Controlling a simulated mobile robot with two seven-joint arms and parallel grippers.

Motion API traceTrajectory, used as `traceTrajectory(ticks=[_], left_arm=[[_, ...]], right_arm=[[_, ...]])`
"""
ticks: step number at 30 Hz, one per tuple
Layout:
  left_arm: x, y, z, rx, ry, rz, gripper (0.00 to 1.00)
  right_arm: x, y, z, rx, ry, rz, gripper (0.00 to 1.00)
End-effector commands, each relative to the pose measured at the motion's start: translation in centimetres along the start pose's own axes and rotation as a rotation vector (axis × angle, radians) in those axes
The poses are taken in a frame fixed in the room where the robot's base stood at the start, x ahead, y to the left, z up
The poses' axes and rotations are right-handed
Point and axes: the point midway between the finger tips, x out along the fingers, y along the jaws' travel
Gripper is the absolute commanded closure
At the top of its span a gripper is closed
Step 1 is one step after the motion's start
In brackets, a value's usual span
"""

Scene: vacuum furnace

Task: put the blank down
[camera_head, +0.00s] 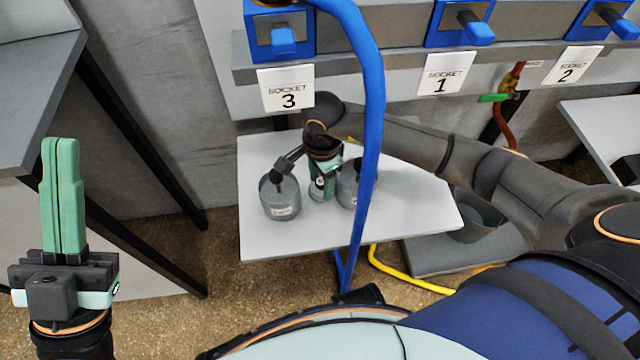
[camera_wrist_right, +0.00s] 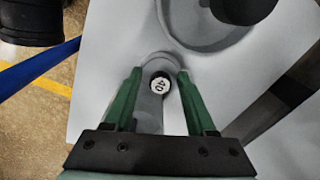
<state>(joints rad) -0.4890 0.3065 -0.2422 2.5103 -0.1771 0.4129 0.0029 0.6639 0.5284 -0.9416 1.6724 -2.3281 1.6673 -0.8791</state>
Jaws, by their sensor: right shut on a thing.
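The blank (camera_wrist_right: 152,108) is a grey cylinder with a round white label on its end, seen in the right wrist view. My right gripper (camera_wrist_right: 157,78) is shut on it, with one green finger on each side. In the head view the right gripper (camera_head: 322,190) points down over the white table (camera_head: 400,215), between two grey lidded pots. I cannot tell whether the blank touches the table top. My left gripper (camera_head: 60,145) is at the far left, fingers pointing up, closed together and empty.
A grey pot (camera_head: 280,200) with a dark handle stands left of the right gripper. Another grey pot (camera_head: 349,183) is close on its right, partly behind a thick blue hose (camera_head: 368,130). Sockets 3, 1 and 2 line the wall above. The table's front and right are clear.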

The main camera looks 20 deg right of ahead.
Motion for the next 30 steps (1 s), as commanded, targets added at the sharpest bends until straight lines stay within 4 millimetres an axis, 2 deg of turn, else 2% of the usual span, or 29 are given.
traceTrajectory(ticks=[3, 7, 15, 26, 27, 30], left_arm=[[-0.4, 0.2, 0.4, -0.008, -0.002, 0.000, 1.00], [-0.5, 0.2, 0.6, -0.011, -0.004, 0.000, 1.00], [-1.6, 0.9, 1.7, -0.011, -0.011, 0.007, 1.00], [-1.8, 1.1, 1.9, -0.007, -0.012, 0.012, 1.00], [-1.6, 1.1, 1.8, -0.007, -0.012, 0.012, 1.00], [-1.6, 1.1, 1.8, -0.007, -0.012, 0.012, 1.00]], right_arm=[[0.1, -1.4, -0.5, -0.001, -0.001, 0.000, 1.00], [0.4, -1.8, -0.7, -0.001, -0.001, 0.002, 1.00], [3.7, -1.6, -0.7, -0.001, -0.002, 0.002, 1.00], [4.0, -1.6, -0.7, -0.002, 0.001, 0.001, 1.00], [3.8, -1.6, -0.7, -0.002, 0.000, 0.001, 0.39], [3.8, -1.6, -0.7, -0.002, 0.000, 0.001, 0.28]])
